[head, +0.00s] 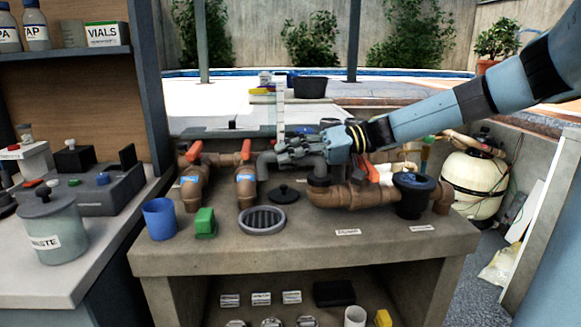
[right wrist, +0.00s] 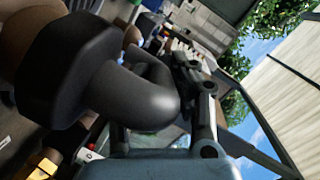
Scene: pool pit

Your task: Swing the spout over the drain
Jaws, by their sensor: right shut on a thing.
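The spout (head: 265,165) is a dark grey bent pipe on the stone bench, rising from a dark collar on the brown pipework. Its free end bends down at the left, behind the drain in the head view. The drain (head: 262,221) is a round grey ring with a dark slatted grate, near the bench front. My right gripper (head: 290,153) reaches in from the right and is shut on the spout. In the right wrist view the spout (right wrist: 140,95) fills the near left, beside a finger of my right gripper (right wrist: 165,110); the exact contact is partly hidden. My left gripper is not in view.
A black knobbed lid (head: 283,194) lies just behind the drain. A green block (head: 205,223) and a blue cup (head: 160,218) stand to its left. Brown pipes with red-handled valves (head: 193,152) stand behind.

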